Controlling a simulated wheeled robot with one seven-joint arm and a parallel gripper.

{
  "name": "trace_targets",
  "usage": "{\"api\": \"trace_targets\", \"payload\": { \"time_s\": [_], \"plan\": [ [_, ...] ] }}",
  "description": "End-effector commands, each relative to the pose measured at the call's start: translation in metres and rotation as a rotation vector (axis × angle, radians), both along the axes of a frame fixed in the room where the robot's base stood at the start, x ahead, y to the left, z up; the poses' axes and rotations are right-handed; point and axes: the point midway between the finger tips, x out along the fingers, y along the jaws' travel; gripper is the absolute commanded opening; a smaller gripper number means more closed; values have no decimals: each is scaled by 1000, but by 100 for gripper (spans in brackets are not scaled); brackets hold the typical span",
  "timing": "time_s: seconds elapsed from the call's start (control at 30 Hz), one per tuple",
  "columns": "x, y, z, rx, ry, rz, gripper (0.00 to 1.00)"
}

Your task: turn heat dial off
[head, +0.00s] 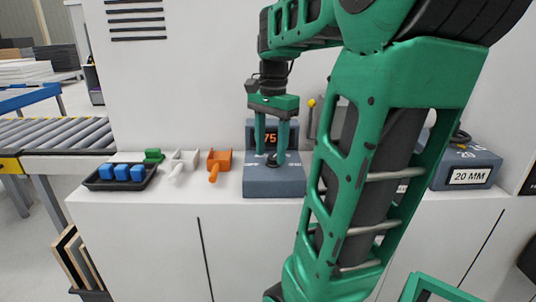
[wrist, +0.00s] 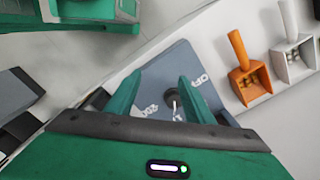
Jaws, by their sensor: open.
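The heat dial (head: 272,161) is a small dark knob on the sloped face of a grey-blue control box (head: 262,187) on the counter. My gripper (head: 271,152) points down over this box, its two green fingers apart. In the wrist view, the dial (wrist: 173,101) shows between the open fingers (wrist: 158,80), nearer the right one. I cannot tell whether either finger touches it. The OFF mark (wrist: 201,82) shows on the right, and a number mark on the left is partly covered. An orange display (head: 270,139) shows "75", perhaps with a digit hidden by a finger.
Left of the box lie an orange scoop (head: 217,164), a white scoop (head: 180,165) and a black tray (head: 98,182) with blue blocks. A box labelled "20 MM" (head: 468,177) stands at the right. A roller conveyor (head: 60,134) is at far left. My arm hides the counter's middle.

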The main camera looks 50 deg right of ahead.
Motion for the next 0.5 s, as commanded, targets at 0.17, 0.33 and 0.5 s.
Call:
{"api": "trace_targets", "payload": {
  "time_s": [0.17, 0.33, 0.5],
  "plan": [
    [28, -43, 39, -12, 9, -356, 48],
    [38, -61, 57, -20, 11, -525, 48],
    [39, -63, 51, -20, 15, -560, 48]
  ]
}}
